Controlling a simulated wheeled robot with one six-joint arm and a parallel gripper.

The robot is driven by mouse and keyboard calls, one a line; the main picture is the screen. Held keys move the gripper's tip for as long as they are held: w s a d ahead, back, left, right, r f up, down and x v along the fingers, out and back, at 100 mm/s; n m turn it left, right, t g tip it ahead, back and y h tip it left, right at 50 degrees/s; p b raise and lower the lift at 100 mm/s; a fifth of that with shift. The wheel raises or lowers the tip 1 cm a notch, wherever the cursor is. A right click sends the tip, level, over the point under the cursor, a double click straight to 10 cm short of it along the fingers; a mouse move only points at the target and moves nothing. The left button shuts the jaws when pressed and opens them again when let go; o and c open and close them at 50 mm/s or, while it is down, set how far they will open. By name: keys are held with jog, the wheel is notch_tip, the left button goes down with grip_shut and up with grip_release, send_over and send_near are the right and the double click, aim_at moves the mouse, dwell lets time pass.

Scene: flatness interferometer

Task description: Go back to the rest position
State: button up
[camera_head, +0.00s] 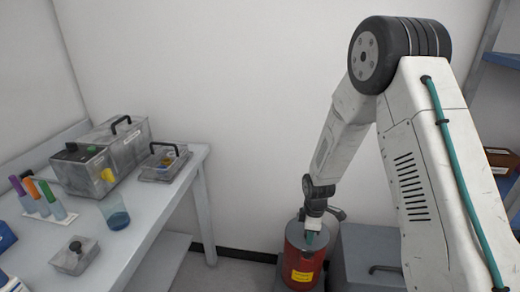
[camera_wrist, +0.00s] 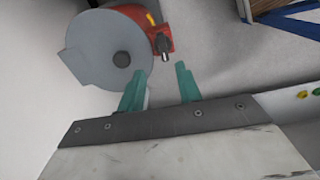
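My gripper (camera_wrist: 159,82) shows in the wrist view as two teal fingers with a clear gap between them. It is open and nothing is between the fingers. In the head view my white arm reaches down at the right, and its end (camera_head: 312,222) is in front of or over a red canister. The fingers are small and partly hidden there. The red canister (camera_head: 301,268) has a grey top and a yellow label. In the wrist view its round grey lid (camera_wrist: 103,42) with a dark knob lies beyond the fingers, apart from them.
A table (camera_head: 150,225) at the left holds grey cases (camera_head: 128,148), coloured-cap tubes (camera_head: 45,200), a beaker with blue liquid (camera_head: 115,214) and a small lidded box (camera_head: 75,258). A grey cabinet (camera_head: 365,255) stands right of the canister. Shelves (camera_head: 505,60) edge the right side.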

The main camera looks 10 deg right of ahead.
jog(key=shift+s+m, duration=0.3)
jog(key=shift+m, duration=0.1)
jog(key=s+r+m, duration=0.6)
jog(key=s+r, duration=0.9)
jog(key=r, duration=0.3)
jog(key=s+r+m+t, duration=0.1)
jog(key=s+r+m, duration=0.6)
jog(key=s+r, duration=0.8)
jog(key=shift+s+d+r, duration=0.2)
jog(key=shift+d+r, duration=0.05)
jog(key=shift+r, duration=1.75)
jog(key=shift+o, duration=0.2)
